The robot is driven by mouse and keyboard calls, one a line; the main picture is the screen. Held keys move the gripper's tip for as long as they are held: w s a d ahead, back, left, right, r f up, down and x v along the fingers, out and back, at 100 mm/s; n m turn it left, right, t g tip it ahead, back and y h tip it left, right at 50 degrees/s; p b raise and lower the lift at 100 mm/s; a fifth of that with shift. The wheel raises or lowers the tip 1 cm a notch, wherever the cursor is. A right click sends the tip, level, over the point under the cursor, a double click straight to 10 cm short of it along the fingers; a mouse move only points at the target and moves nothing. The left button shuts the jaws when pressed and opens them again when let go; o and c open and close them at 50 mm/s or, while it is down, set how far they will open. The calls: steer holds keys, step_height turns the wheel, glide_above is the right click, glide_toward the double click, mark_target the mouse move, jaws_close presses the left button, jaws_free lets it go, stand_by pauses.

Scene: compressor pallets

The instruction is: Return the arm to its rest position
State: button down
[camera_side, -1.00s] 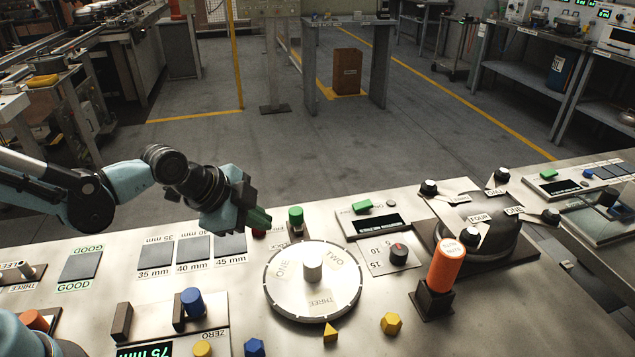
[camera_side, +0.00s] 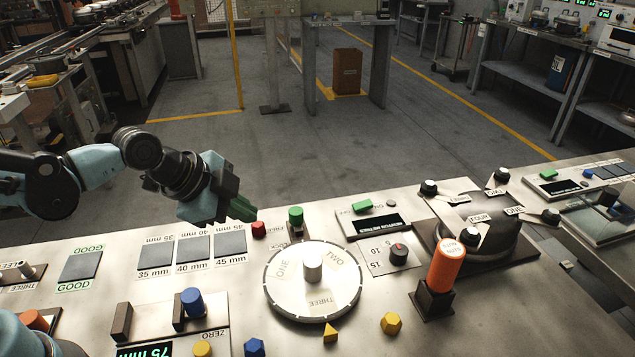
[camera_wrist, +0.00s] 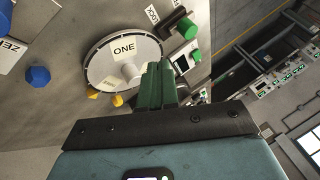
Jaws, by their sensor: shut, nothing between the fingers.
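My gripper (camera_side: 243,209) is raised above the far edge of the bench, left of the red block and the green knob. Its green fingers are shut with nothing between them. They also show in the wrist view (camera_wrist: 156,72), in front of the round dial. My arm reaches in from the left side of the side view.
The bench (camera_side: 200,285) carries a round dial (camera_side: 340,283), a red block (camera_side: 259,229), a green knob (camera_side: 296,217) and an orange cylinder (camera_side: 446,265) in a dark holder. A blue piece (camera_side: 254,347) and a yellow piece (camera_side: 391,323) lie in front.

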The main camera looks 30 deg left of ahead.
steer(key=s+a+r+n+y, duration=0.2)
steer(key=s+a+n, duration=0.4)
steer(key=a+n, duration=0.3)
steer(key=n, duration=0.4)
steer(key=shift+s+r+y, duration=0.15)
steer(key=shift+s+y, duration=0.1)
steer(key=shift+y, duration=0.05)
